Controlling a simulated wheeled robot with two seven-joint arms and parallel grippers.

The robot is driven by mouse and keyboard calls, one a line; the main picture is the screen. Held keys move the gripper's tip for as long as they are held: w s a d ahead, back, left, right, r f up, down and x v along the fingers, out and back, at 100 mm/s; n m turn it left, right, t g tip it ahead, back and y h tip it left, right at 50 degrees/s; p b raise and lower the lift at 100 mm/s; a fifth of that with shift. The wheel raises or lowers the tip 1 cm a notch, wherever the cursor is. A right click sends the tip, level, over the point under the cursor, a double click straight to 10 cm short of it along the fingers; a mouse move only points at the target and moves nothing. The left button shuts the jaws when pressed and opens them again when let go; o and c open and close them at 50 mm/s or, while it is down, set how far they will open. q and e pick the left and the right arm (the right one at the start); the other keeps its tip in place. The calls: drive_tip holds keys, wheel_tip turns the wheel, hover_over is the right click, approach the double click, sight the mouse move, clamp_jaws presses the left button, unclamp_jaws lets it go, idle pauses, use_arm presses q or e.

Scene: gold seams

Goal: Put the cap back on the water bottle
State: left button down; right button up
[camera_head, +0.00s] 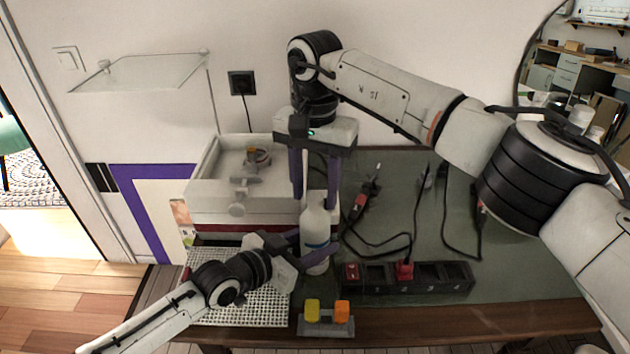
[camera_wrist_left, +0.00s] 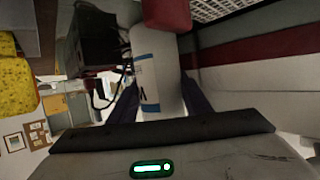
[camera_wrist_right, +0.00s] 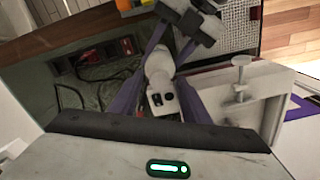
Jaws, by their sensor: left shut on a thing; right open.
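The white water bottle (camera_head: 316,232) with a blue-marked label stands upright near the middle of the table. My left gripper (camera_head: 312,246) is shut around its lower body, which also shows in the left wrist view (camera_wrist_left: 155,75). My right gripper (camera_head: 316,198) is open and points down from above, its fingers on either side of the bottle's top. In the right wrist view the bottle (camera_wrist_right: 158,65) shows between the fingers, with a small white piece with two dark spots (camera_wrist_right: 163,100) nearer the camera. I cannot tell whether that piece is the cap; I cannot identify the cap elsewhere.
A black power strip (camera_head: 440,278) with red plugs and loose cables lies right of the bottle. A white sink-like basin (camera_head: 205,175) stands behind left, a white grid rack (camera_head: 265,308) in front left. A grey holder (camera_head: 328,329) with yellow and orange blocks sits at the front edge.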

clamp_jaws()
